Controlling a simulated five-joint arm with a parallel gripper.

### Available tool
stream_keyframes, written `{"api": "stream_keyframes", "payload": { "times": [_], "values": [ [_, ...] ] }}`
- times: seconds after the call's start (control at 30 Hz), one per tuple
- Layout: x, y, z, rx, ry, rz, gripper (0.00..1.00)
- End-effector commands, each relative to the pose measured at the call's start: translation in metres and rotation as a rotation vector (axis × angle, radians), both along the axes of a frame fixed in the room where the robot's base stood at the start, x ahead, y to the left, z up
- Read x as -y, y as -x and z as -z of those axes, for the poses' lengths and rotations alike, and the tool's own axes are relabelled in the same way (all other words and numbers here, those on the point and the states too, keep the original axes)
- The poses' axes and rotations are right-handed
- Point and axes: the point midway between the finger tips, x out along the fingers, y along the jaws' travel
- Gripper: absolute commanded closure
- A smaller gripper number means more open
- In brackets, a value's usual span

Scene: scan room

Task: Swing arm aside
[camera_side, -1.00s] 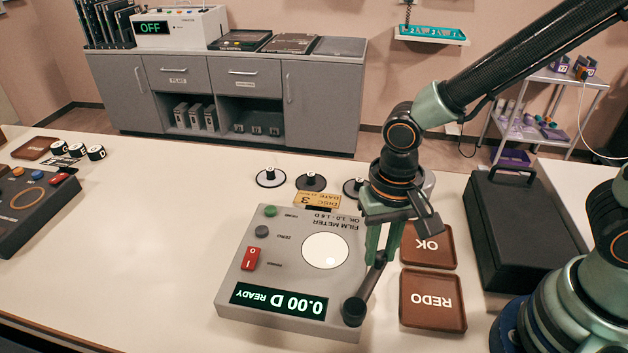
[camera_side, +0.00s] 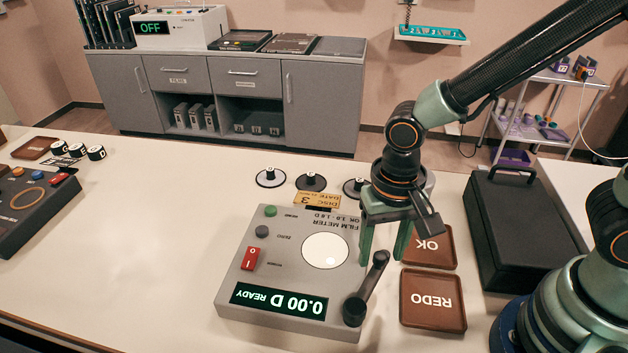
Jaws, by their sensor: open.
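The grey film meter (camera_side: 282,285) lies on the white table, with a round lit white window (camera_side: 325,251) and a display reading 0.00 D READY. Its dark swing arm (camera_side: 368,288) runs from a round black pivot at the meter's near right corner up to a rounded tip. The arm lies along the meter's right side, clear of the white window. My gripper (camera_side: 384,258) is over the meter's right edge, fingers pointing down and spread apart with nothing between them. The arm's tip shows just in front of and below the fingers; I cannot tell whether they touch.
Brown trays marked OK (camera_side: 428,258) and REDO (camera_side: 432,314) lie right of the meter. A black case (camera_side: 522,228) stands farther right. Several discs with knobs (camera_side: 310,182) and a yellow DISC 3 label (camera_side: 317,200) lie behind the meter. The table's left middle is clear.

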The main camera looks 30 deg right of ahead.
Motion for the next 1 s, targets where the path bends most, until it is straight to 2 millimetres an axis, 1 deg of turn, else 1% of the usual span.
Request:
{"api": "stream_keyframes", "payload": {
  "times": [0.17,0.27,0.4,0.6,0.7,0.8,1.0],
  "values": [
    [-0.001,-0.001,-0.017,0.006,-0.004,0.0,0.43],
    [-0.001,-0.002,-0.036,0.009,-0.005,0.0,0.43],
    [-0.001,-0.002,-0.066,0.009,-0.005,0.0,0.43],
    [0.0,-0.001,-0.101,0.006,-0.003,0.0,0.43],
    [-0.001,-0.001,-0.112,0.004,-0.002,0.0,0.43],
    [0.0,0.0,-0.118,0.002,-0.001,0.0,0.43],
    [0.0,0.0,-0.121,0.001,-0.001,0.0,0.43]
  ]
}}
